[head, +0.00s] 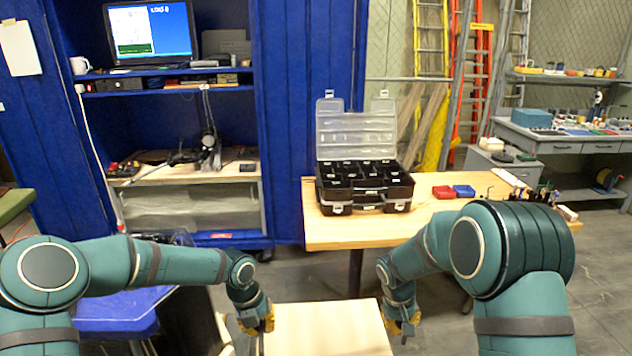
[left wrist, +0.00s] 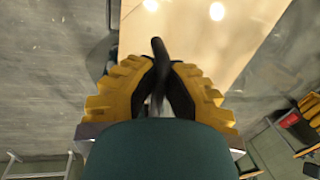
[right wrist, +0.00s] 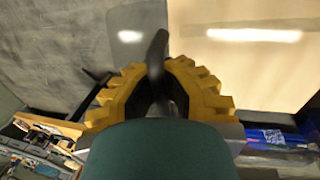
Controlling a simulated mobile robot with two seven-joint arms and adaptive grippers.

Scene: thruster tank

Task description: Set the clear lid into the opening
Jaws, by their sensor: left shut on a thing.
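My left gripper (head: 262,328) is low in the head view, over the left edge of a pale wooden panel (head: 325,328). Its fingers are shut on a slim dark bar (left wrist: 158,48). My right gripper (head: 402,332) is just off the panel's right edge, and its fingers close around a similar dark bar (right wrist: 157,47). I cannot tell what the bars belong to. I cannot make out a separate clear lid or an opening near the grippers. A clear hinged lid (head: 355,130) stands raised on a black compartment case (head: 365,197) on the table behind.
The case sits on a wooden table (head: 440,225) beyond the panel, with a red bin (head: 443,192) and a blue bin (head: 464,191). A blue cabinet (head: 285,120) stands behind on the left. Ladders (head: 465,80) lean at the back. The visible panel top is bare.

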